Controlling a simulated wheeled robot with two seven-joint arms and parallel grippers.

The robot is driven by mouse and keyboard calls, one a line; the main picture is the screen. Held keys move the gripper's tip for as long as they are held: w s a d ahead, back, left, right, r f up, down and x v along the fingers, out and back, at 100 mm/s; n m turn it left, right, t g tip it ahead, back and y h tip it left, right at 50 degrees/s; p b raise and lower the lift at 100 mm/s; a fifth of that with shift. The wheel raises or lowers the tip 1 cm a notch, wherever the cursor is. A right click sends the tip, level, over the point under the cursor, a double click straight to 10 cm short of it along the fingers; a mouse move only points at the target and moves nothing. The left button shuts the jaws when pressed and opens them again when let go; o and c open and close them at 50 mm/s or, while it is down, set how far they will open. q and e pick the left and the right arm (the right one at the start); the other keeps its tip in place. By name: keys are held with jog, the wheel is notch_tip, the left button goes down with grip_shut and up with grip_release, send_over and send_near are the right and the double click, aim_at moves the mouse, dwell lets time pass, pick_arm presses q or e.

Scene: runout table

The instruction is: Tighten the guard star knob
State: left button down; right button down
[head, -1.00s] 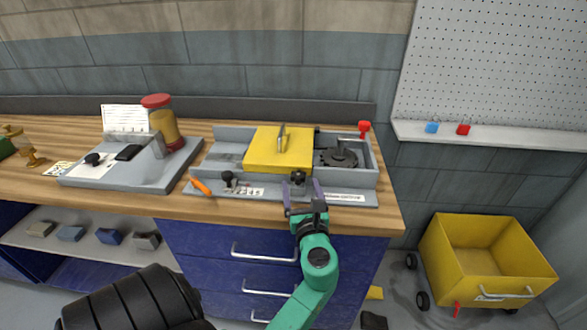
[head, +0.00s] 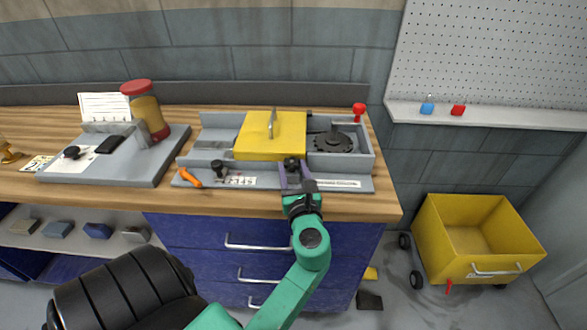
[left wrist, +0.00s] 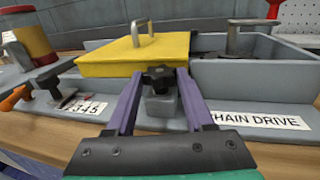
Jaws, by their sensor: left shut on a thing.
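The black star knob (head: 291,163) sits on a grey block at the front edge of the yellow guard (head: 258,149). In the left wrist view the knob (left wrist: 160,78) is in the middle, just below the front lip of the yellow guard (left wrist: 135,64). My left gripper (head: 294,171) reaches in from the front, its two purple fingers on either side of the knob. It is shut on the star knob; in the left wrist view the gripper (left wrist: 160,82) hides little of it. My right gripper is out of view.
The grey machine (head: 355,160) holds a dark toothed wheel (head: 333,141) and a red knob (head: 359,109) on its right. An orange handle (head: 191,178) and a small black knob (head: 218,167) lie left. A yellow cart (head: 437,236) stands right of the bench.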

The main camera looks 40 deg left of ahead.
pick_arm(q)
jog(key=shift+s+a+r+m+t+h+p, duration=0.1)
jog(key=shift+a+r+m+t+h+p, duration=0.05)
jog(key=shift+m+t+h+p, duration=0.6)
jog(key=shift+s+a+m+t+h, duration=0.1)
jog(key=shift+a+m+t+h, duration=0.05)
jog(key=shift+m+t+h, duration=1.2)
jog(key=shift+h, duration=0.4)
jog(key=shift+s+a+f+m+t+h, duration=0.15)
jog(key=shift+m+t+h, duration=0.35)
jog(key=shift+m+h, duration=0.55)
jog(key=shift+a+h, duration=0.1)
jog(key=shift+h, duration=0.35)
jog(key=shift+c, duration=1.4)
grip_release()
jog(key=shift+w+f, duration=0.15)
jog(key=shift+w, duration=0.1)
jog(key=shift+s, duration=0.1)
